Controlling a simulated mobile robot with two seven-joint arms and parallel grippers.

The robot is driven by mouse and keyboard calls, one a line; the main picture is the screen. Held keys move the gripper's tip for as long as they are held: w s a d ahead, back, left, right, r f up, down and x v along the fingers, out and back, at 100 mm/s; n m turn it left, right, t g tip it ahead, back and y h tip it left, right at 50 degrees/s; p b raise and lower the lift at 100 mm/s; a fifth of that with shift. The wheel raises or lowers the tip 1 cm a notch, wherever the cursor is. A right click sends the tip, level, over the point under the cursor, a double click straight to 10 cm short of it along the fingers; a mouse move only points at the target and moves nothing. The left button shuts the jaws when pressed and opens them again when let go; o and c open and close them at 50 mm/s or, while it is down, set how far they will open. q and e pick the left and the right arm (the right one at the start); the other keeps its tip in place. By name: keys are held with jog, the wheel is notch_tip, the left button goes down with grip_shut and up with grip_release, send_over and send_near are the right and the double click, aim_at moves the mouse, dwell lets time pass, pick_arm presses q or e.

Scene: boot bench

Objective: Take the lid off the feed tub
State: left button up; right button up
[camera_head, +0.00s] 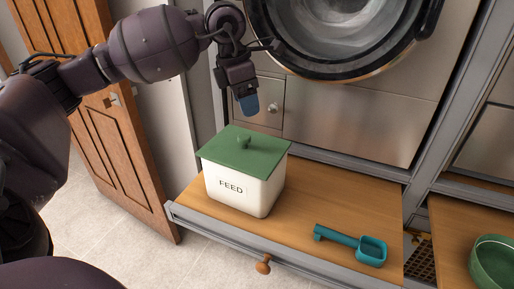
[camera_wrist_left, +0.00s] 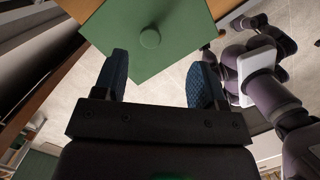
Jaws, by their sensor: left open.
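The white feed tub (camera_head: 238,190), labelled FEED, stands upright on the wooden pull-out shelf. Its green lid (camera_head: 247,153) sits on top, with a round green knob (camera_head: 243,141) in the middle. My left gripper (camera_head: 249,105) is above the lid, apart from it, pointing down. In the left wrist view the left gripper (camera_wrist_left: 162,80) shows its two blue fingertips spread apart with nothing between them. The lid (camera_wrist_left: 125,30) and knob (camera_wrist_left: 150,38) lie beyond the fingertips there. My right gripper cannot be made out in either view.
A teal scoop (camera_head: 352,244) lies on the shelf (camera_head: 300,205) right of the tub. A green bowl (camera_head: 494,262) stands at the far right. The washing machine door (camera_head: 345,35) is behind, and a wooden door (camera_head: 125,140) is at the left. The shelf between tub and scoop is clear.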

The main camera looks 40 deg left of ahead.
aim_at(244, 136)
pick_arm(q)
jog(key=shift+g, duration=0.4)
jog(key=f, duration=0.2)
jog(key=f+b, duration=0.1)
jog(key=f, duration=0.2)
jog(key=shift+s+a+f, duration=0.1)
jog(key=shift+a+f, duration=0.1)
jog(key=shift+f, duration=0.1)
jog(key=shift+a+f, duration=0.1)
jog(key=shift+f, duration=0.55)
jog(key=f, duration=0.1)
jog(key=f+b, duration=0.1)
jog(key=f, duration=0.1)
jog(key=shift+w+a+f, duration=0.2)
jog(key=shift+f, duration=0.05)
jog(key=shift+w+f, duration=0.1)
jog(key=shift+f, duration=0.3)
jog(key=shift+r, duration=0.1)
jog(key=c, duration=1)
jog(key=shift+c, duration=0.2)
